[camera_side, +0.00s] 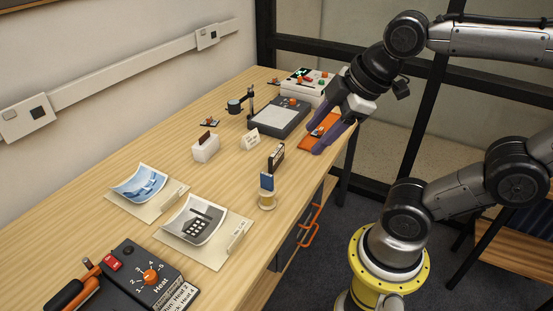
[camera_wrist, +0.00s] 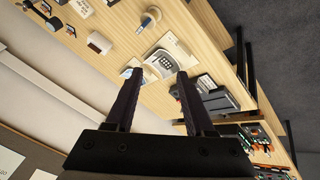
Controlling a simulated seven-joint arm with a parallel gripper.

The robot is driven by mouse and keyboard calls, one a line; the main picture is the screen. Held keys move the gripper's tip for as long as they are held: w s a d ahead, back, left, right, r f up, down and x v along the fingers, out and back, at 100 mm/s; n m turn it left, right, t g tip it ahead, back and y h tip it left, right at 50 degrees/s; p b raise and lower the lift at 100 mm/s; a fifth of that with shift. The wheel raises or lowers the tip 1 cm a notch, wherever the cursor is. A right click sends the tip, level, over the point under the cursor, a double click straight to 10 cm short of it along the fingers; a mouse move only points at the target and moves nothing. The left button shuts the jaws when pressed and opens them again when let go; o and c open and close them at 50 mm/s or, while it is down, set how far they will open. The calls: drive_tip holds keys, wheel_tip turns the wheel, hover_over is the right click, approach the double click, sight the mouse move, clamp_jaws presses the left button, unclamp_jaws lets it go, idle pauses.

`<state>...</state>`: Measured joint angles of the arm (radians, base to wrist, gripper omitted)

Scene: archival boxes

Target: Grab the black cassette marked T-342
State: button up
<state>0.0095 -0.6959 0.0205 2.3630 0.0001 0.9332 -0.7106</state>
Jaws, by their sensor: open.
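No T-342 mark is legible on either. My gripper (camera_side: 315,145) is open and empty, right of the black block and apart from it, by the orange mat near the desk's right edge. In the wrist view, my gripper's dark fingers (camera_wrist: 160,74) are spread with nothing between them.
Two photos on folders (camera_side: 222,252) lie nearer the camera, beside a black heat controller (camera_side: 128,283). A grey device (camera_side: 280,117) and orange mat (camera_side: 318,131) are farther back. A small card (camera_side: 250,139) stands between.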

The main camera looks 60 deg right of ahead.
drive_tip(key=w+d+r+n+g, duration=0.1)
drive_tip(key=w+d+r+n, duration=0.15)
drive_tip(key=w+n, duration=0.45)
drive_tip(key=n+g, duration=0.4)
drive_tip(key=g, duration=0.1)
hover_over(276, 151)
wheel_tip(276, 151, down, 17)
wheel_tip(276, 151, down, 8)
drive_tip(key=shift+s+f, duration=0.1)
drive_tip(key=shift+s, duration=0.05)
drive_tip(key=shift+d+f, duration=0.1)
drive_tip(key=shift+f, duration=2.6)
clamp_jaws()
